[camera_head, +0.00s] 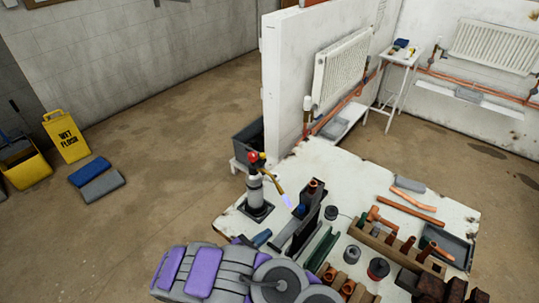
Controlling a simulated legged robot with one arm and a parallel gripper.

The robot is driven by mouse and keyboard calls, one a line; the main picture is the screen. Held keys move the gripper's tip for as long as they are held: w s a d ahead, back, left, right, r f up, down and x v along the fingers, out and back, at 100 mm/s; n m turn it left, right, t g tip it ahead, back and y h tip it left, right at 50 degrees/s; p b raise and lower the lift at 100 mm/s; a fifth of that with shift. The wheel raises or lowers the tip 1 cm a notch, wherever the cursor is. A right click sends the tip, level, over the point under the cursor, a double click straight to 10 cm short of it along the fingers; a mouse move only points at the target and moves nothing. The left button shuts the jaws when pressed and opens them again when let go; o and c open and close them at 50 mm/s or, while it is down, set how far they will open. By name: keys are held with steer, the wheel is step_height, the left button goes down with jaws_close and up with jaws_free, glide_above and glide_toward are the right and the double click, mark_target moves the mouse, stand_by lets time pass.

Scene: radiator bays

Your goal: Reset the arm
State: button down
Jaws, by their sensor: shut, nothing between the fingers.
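My own arm, grey with purple panels and round joint discs, fills the bottom centre of the head view. It lies folded in front of the near side of a white worktable (240,225). I cannot make out any gripper fingers in this view. No object shows held by the arm.
On the table stand a torch (255,190), a dark upright fixture (308,212), copper pipes (413,209) and a grey tray (450,245). A white partition (283,85) with a radiator (341,68) stands behind.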

steer(key=shift+a, duration=0.2)
steer(key=shift+w+r, duration=0.1)
steer(key=shift+r, duration=0.1)
steer(key=d+r+m+g+h, duration=0.1)
steer(key=d+r+m+g, duration=0.1)
steer(key=d+r, duration=0.2)
steer(key=d+r+m+g+h, duration=0.1)
steer(key=d+r+m+g, duration=0.1)
steer(key=d+r+m, duration=0.1)
steer(key=d+r+m+g+h, duration=0.1)
steer(key=d+r+m+g, duration=0.1)
steer(key=d+r, duration=0.3)
steer(key=shift+w+m+h, duration=0.1)
steer(key=shift+m+h, duration=0.2)
steer(key=shift+h, duration=0.1)
steer(key=s+d+r+m+g+y, duration=0.6)
steer(key=s+d+r+m+g, duration=0.4)
steer(key=s+d+r+m, duration=0.45)
steer(key=s+a+m+t+y, duration=0.1)
steer(key=s+a+m+y, duration=0.1)
steer(key=s+a+y, duration=0.3)
steer(key=s+a+r+m+t+y, duration=0.1)
steer(key=s+a+y, duration=0.4)
steer(key=s, duration=0.8)
steer(key=shift+s+a+r+m+y, duration=0.15)
steer(key=shift+s+a+m+y, duration=0.3)
steer(key=shift+m, duration=0.3)
